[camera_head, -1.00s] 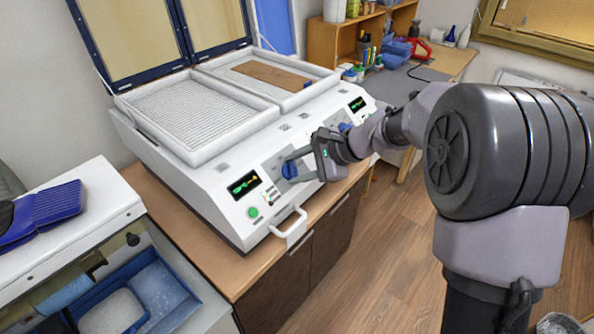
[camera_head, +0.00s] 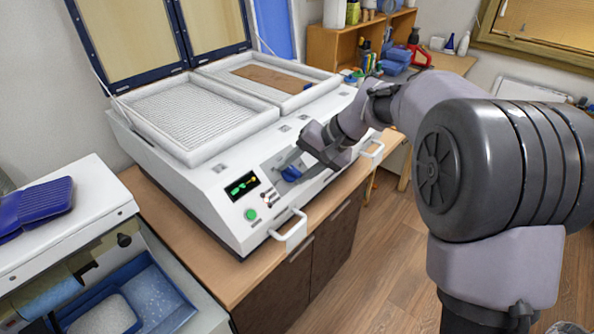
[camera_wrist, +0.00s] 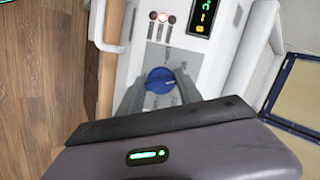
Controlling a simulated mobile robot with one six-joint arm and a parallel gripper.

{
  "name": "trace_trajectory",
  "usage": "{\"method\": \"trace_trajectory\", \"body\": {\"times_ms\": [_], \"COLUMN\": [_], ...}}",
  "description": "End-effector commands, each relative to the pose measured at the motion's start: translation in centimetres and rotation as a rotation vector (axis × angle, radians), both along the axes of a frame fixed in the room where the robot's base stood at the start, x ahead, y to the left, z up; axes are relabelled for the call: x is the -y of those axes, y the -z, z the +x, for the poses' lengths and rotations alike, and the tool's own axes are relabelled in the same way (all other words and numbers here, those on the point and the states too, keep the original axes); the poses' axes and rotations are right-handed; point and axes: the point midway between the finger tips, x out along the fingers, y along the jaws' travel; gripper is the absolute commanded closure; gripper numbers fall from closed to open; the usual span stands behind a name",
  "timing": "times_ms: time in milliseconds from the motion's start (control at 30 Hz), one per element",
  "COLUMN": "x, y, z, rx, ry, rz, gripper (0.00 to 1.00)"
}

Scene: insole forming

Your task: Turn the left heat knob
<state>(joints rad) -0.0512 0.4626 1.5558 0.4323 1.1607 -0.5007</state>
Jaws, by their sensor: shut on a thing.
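The white two-bay heating machine (camera_head: 165,170) stands on a wooden cabinet, both lids raised. The left heat knob (camera_head: 291,173) is a blue dial on its sloped front panel, right of the left display (camera_head: 243,185). My gripper (camera_head: 296,165) is at the knob, coming in from the upper right. In the wrist view the blue knob (camera_wrist: 160,80) sits between the two grey fingers of my gripper (camera_wrist: 159,88), which are closed on its sides. The lit display also shows in the wrist view (camera_wrist: 203,18). The right knob is hidden behind my arm in the head view.
White handles stick out from the machine's front edge, one below the left display (camera_head: 290,232) and one further right (camera_head: 372,149). A brown sheet (camera_head: 270,78) lies in the right bay.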

Motion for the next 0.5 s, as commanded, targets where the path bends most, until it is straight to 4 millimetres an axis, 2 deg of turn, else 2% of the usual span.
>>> {"method": "trace_trajectory", "body": {"times_ms": [500], "x": [-0.02], "y": [0.1], "z": [0.0], "rx": [0.256], "ry": [-0.364], "rz": [-0.2], "gripper": [0.99]}}
